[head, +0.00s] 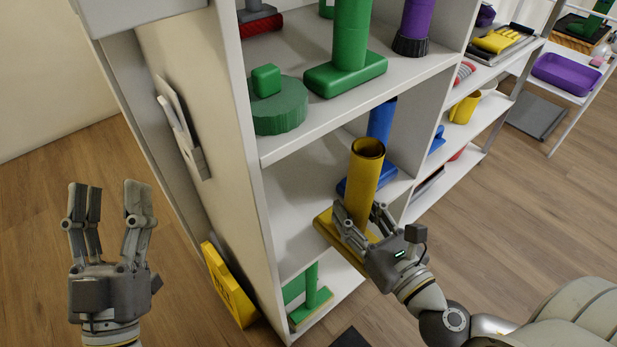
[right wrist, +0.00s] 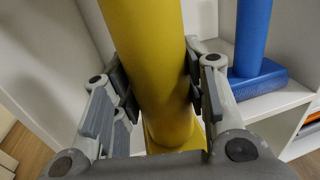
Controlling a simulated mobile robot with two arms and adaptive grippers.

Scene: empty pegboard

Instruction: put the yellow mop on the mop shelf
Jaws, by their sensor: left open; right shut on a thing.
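The yellow mop (head: 366,172) is a short upright tube on a flat yellow base, at the front of the middle shelf compartment (head: 288,186). My right gripper (head: 362,225) is shut around the tube low down, and in the right wrist view the fingers (right wrist: 160,85) press both sides of the yellow tube (right wrist: 145,40). The fingers hide part of the base, and I cannot tell whether it touches the shelf board. A blue mop (head: 380,125) stands behind it in the same compartment. My left gripper (head: 110,215) is open and empty, left of the shelf unit.
A green mop (head: 349,45), a green round piece (head: 279,108) and a purple item (head: 414,25) stand on the board above. A yellow sign (head: 228,286) leans by the unit's left side. A green item (head: 310,290) stands below.

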